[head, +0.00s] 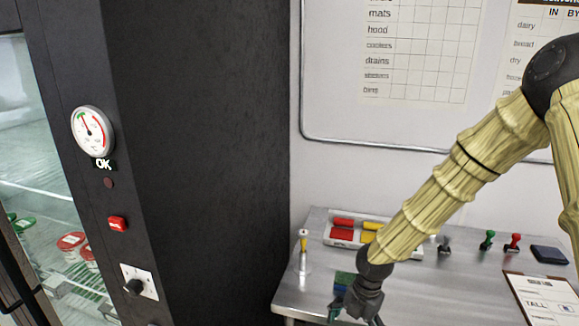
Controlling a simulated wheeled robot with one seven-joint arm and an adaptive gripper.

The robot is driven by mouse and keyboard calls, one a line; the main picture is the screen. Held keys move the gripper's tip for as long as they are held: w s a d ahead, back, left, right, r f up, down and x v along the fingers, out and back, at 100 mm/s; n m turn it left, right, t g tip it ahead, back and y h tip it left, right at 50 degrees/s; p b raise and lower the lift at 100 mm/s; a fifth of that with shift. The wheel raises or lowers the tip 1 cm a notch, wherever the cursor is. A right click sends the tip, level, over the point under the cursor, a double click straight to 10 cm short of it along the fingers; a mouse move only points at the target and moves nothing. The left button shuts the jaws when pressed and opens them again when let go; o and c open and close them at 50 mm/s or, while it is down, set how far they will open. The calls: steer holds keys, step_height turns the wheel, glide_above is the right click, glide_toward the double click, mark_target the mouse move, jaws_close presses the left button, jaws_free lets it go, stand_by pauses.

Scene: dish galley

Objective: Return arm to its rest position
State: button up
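My arm reaches in from the right edge of the head view and slopes down to the left, in a tan ribbed sleeve with dark joints. My gripper (356,308) hangs at its lower end, over or in front of the left part of the steel table. Its fingertips run near the bottom edge of the picture, and I cannot tell whether they are apart or hold anything. A small green and blue block (343,281) shows just behind the gripper, partly hidden by it.
The steel table (440,290) bears a tray (331,240) with red and yellow items, several stamps (487,240), a dark ink pad (549,255) and a clipboard (540,298). A dark cabinet (200,150) with a gauge (92,131) stands left. A whiteboard (330,80) hangs behind.

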steer(key=s+a+f+m+y+b, duration=0.1)
steer(key=s+f+m+b, duration=0.1)
steer(key=s+f+m, duration=1.5)
steer(key=s+d+f+m+h, duration=0.1)
steer(key=s+d+f+m, duration=0.2)
steer(key=s+f+m, duration=0.1)
steer(key=s+d+f+m+h+b, duration=0.1)
steer(key=s+d+f+m, duration=0.2)
steer(key=s+m, duration=0.3)
steer(key=s+f, duration=0.1)
steer(key=s, duration=0.2)
steer(key=shift+d+f+m+t, duration=0.3)
steer(key=shift+d+t, duration=0.1)
